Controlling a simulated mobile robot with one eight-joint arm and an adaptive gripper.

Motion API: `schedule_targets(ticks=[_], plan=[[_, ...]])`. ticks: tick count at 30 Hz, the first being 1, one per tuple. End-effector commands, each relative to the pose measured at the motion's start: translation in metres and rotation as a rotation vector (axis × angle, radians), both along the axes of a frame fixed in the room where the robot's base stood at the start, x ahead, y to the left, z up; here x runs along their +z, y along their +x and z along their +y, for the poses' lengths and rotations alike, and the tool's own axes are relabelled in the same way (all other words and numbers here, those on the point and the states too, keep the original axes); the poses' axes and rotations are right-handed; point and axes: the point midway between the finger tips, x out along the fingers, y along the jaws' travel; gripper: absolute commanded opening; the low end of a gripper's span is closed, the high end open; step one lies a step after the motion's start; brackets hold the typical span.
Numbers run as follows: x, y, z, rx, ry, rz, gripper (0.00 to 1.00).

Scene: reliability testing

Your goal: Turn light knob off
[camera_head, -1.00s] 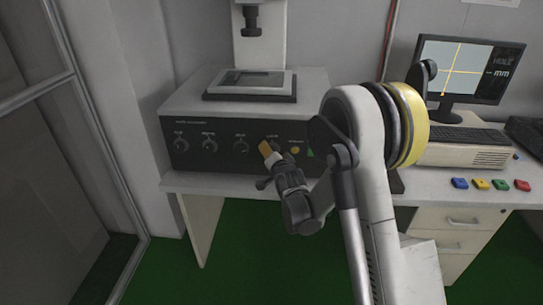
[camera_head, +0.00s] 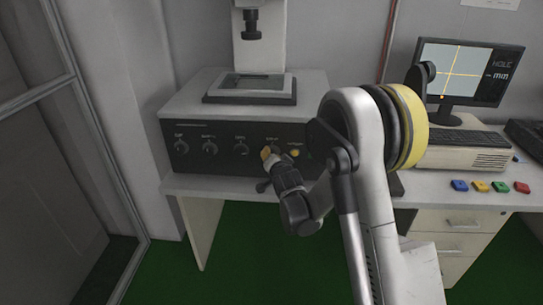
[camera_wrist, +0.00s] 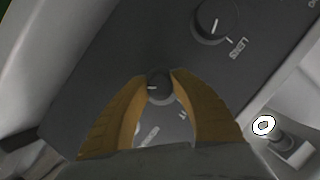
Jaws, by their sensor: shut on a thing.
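The dark front panel (camera_head: 225,160) of a white machine carries a row of round knobs. My gripper (camera_head: 268,153) is at the rightmost knob of the row, its orange fingers against the panel. In the wrist view my gripper (camera_wrist: 158,88) has its two orange fingers on either side of a small dark knob (camera_wrist: 158,80) with a white pointer line, shut on it. That knob's label is partly hidden by the fingers and cannot be read. A neighbouring knob (camera_wrist: 212,22), labelled LENS, is free.
Other knobs (camera_head: 209,147) lie left along the panel. A monitor (camera_head: 468,70), keyboard (camera_head: 455,140) and several coloured blocks (camera_head: 481,185) are on the right side of the desk.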

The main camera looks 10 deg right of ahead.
Motion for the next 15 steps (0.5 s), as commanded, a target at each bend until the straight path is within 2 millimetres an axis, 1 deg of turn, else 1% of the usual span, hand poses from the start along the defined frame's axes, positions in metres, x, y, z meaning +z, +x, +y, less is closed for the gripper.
schedule_targets(ticks=[5,15], plan=[[0.0017,0.0004,0.0009,0.002,-0.117,0.037,0.00],[0.0011,0.0007,0.0006,0.001,-0.419,0.134,0.00]])
